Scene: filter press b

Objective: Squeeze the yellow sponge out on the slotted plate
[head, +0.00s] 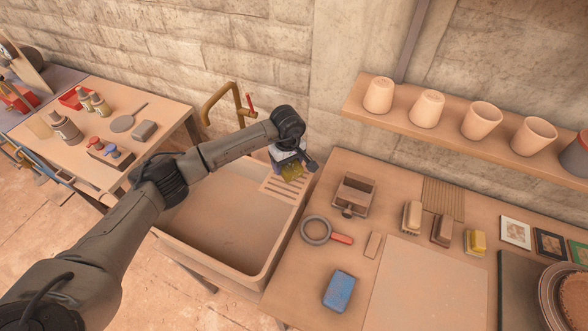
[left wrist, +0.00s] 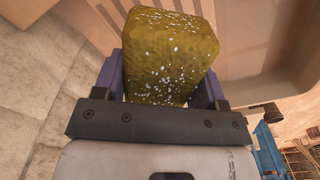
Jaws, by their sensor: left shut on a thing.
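My left gripper (head: 288,160) is shut on the yellow sponge (head: 292,173), over the slotted plate (head: 272,187) at the back right corner of the sink. In the left wrist view the sponge (left wrist: 170,52) is dark yellow with white specks and sits between the two fingers. Part of the slotted plate (left wrist: 215,20) shows beyond it. I cannot tell whether the sponge touches the plate. My right gripper is not in view.
The sink basin (head: 215,222) is empty. Right of it, the bench holds a blue block (head: 341,291), a round magnifier-like tool (head: 316,231) and several brushes. A shelf (head: 400,118) with cups runs along the wall. A curved tap (head: 222,98) stands behind the sink.

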